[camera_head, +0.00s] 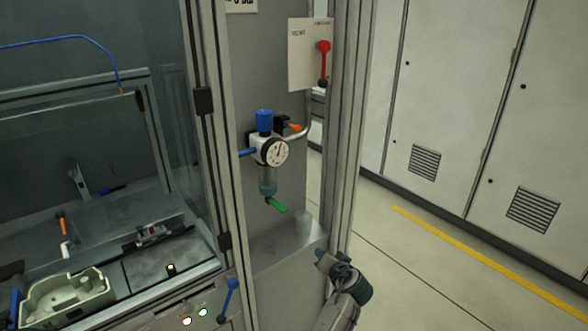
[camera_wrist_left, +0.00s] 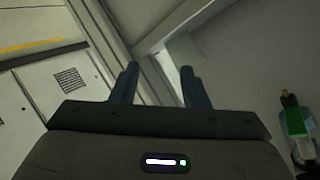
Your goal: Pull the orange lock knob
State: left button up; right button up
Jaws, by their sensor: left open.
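A small orange knob (camera_head: 295,128) sits on the black block right of the blue-capped regulator (camera_head: 264,122) on the grey panel. The round pressure gauge (camera_head: 274,152) is just below and left of it. My left gripper (camera_head: 323,258) is well below the knob, near the foot of the aluminium post and apart from the regulator. In the left wrist view my left gripper (camera_wrist_left: 158,84) has its two fingers spread with nothing between them. The orange knob cannot be made out in that view. My right gripper is not in view.
A red lever (camera_head: 323,60) is higher up. Floor space lies to the right.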

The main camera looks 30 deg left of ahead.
pick_arm(q)
notch_tip(320, 180, up, 21)
jog(key=w+a+n+y+p, duration=0.1)
jog(key=w+n+y+p, duration=0.1)
jog(key=n+y, duration=0.2)
jog(key=n+g+y+p, duration=0.2)
jog(key=n+g+y, duration=0.1)
jog(key=n, duration=0.2)
send_near(298, 127)
jog(key=a, duration=0.1)
jog(key=p+x, duration=0.2)
jog(key=x, duration=0.3)
jog(key=p+x, duration=0.2)
jog(key=x, duration=0.2)
jog(key=shift+w+a+p, duration=0.25)
jog(key=shift+w+p, duration=0.05)
jog(key=shift+w, duration=0.05)
jog(key=shift+w+a+f, duration=0.2)
jog(key=shift+w+a, duration=0.05)
jog(key=shift+a, duration=0.3)
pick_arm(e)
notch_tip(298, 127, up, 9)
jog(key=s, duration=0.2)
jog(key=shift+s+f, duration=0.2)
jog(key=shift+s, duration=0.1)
pick_arm(q)
grip_shut()
